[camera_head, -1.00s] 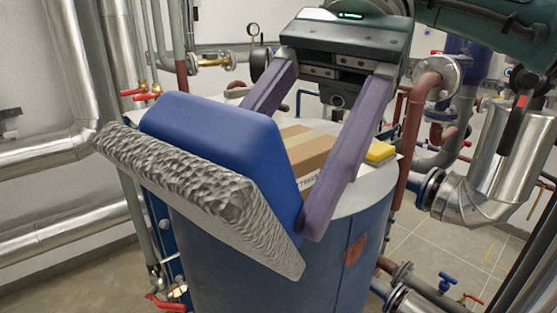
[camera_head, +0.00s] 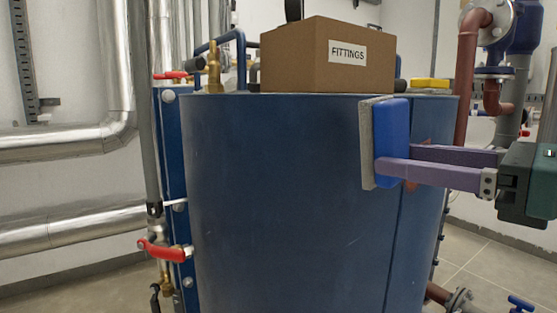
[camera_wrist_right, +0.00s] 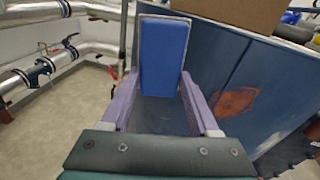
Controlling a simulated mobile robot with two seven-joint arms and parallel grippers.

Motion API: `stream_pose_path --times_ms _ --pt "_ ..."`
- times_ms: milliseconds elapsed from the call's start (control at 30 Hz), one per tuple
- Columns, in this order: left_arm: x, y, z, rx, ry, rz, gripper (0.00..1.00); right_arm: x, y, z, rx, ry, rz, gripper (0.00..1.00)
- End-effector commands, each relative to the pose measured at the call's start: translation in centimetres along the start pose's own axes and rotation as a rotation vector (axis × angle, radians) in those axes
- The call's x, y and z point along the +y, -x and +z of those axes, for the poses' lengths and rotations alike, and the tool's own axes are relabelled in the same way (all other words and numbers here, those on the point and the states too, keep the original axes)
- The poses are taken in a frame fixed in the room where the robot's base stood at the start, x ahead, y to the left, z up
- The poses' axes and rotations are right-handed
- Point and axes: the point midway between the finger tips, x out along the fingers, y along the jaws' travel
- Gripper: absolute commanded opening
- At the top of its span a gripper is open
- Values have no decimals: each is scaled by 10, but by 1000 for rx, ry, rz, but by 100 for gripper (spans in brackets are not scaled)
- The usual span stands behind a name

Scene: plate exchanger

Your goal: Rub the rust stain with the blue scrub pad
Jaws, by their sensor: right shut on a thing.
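The blue scrub pad (camera_head: 392,130), with a rough grey face, is upright in front of the right part of the blue tank (camera_head: 290,190). My right gripper (camera_head: 394,165) is shut on the pad, its purple fingers coming from the right. The pad's blue back also shows in the right wrist view (camera_wrist_right: 163,55), between the fingers. The orange-brown rust stain (camera_wrist_right: 233,102) is on the tank wall, right of the fingers in that view. In the head view it is mostly hidden behind the fingers. The pad appears apart from the stain. My left gripper is not in view.
A cardboard box marked FITTINGS (camera_head: 300,55) and a yellow item (camera_head: 430,84) sit on top of the tank. A red-handled valve (camera_head: 165,252) and silver pipes (camera_head: 70,140) are at the left. Brown-red pipes (camera_head: 467,75) stand at the right.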

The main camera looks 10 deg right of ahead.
Motion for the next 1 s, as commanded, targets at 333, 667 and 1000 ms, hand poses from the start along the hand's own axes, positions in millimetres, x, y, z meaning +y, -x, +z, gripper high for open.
stream_pose_path --times_ms 333,667,1000 --pt "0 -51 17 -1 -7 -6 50 -53 54 -77 -25 -10 -296 17" --pt "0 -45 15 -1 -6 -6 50 -65 36 -75 -33 -12 -319 17" --pt "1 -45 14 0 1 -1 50 -74 6 -76 -30 -12 -316 17"
